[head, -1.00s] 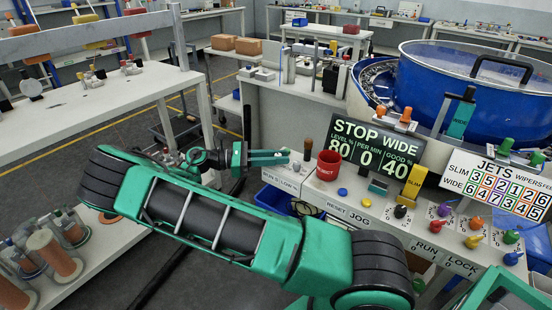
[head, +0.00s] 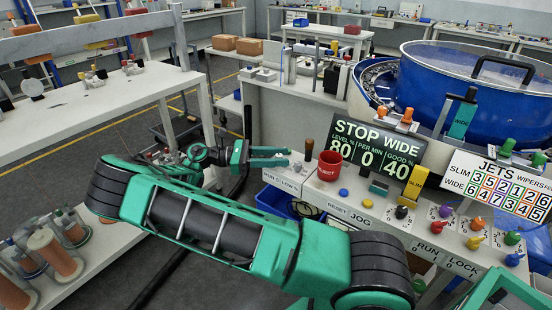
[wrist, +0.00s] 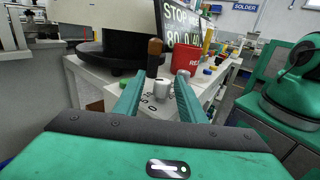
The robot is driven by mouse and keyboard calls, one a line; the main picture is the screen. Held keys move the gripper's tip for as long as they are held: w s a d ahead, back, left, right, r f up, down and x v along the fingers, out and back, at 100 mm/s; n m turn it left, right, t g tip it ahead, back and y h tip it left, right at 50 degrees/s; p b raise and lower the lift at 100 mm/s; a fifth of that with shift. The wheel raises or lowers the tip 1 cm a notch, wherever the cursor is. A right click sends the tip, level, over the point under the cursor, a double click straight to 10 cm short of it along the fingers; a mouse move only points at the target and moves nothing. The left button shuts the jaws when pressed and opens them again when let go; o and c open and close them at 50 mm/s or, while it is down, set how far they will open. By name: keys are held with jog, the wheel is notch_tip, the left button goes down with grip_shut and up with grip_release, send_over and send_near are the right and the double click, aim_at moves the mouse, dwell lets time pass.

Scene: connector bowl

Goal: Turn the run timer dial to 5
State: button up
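A small pale grey knob (wrist: 163,85) with numbers printed on the bench beside it shows in the wrist view. It looks like the run timer dial, at the bench's left end above a small label in the head view (head: 297,167). My gripper (wrist: 158,78) is open, with one finger on each side of the knob in that view and a gap between them. In the head view my gripper (head: 289,157) reaches the bench's left end, its fingertips close to the knob. Contact cannot be told. The knob's setting is too small to read.
A brown-topped lever (head: 308,150) stands just behind the knob. A red cup (head: 329,166) is to its right, before a black display (head: 375,147) reading STOP WIDE. Several coloured knobs and a blue bowl feeder (head: 470,95) are farther right. A blue bin (head: 275,200) sits below.

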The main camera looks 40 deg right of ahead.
jog(key=v, duration=1.1)
dwell(0.5)
